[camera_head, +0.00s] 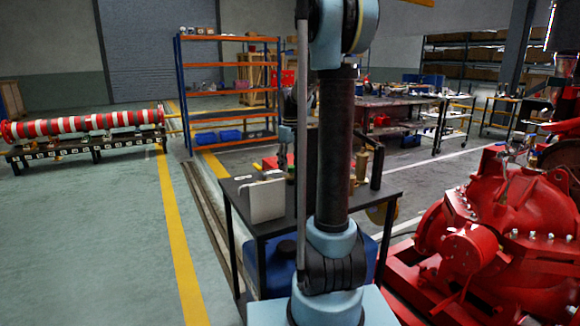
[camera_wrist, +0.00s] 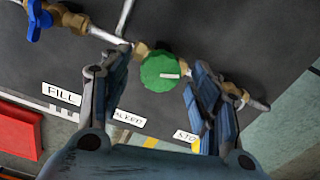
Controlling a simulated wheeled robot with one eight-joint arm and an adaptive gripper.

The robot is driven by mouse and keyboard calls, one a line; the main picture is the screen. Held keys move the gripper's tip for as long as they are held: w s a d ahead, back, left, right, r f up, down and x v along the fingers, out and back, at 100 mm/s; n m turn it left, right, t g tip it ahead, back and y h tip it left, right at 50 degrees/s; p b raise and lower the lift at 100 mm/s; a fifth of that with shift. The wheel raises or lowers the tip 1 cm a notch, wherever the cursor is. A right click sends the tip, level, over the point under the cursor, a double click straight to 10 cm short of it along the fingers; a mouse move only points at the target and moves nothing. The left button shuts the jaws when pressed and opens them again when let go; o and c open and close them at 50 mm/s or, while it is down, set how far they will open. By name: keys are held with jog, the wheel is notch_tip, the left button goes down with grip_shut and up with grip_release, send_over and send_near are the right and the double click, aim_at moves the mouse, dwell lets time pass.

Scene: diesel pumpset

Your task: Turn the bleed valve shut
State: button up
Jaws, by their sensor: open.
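The green round valve knob (camera_wrist: 160,72), with a small pale mark on its face, sits on a brass and steel pipe line in the wrist view. A label (camera_wrist: 129,119) below it is partly covered by my left finger; its visible letters suggest the bleed valve. My gripper (camera_wrist: 150,82) is open, with one finger to each side of the knob. I see a gap on the left; whether the right finger touches it, I cannot tell. The knob cannot be made out in the head view.
A blue valve handle (camera_wrist: 38,20) is at the upper left, near a FILL label (camera_wrist: 62,93). Another label (camera_wrist: 187,136) is partly hidden by the right finger. Pipes cross the dark surface. In the head view, a black table (camera_head: 232,190) stands beside a red pump (camera_head: 500,235).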

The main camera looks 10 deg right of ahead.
jog(key=shift+f, duration=0.3)
jog(key=shift+c, duration=0.6)
jog(key=c, duration=0.9)
jog(key=shift+c, duration=0.3)
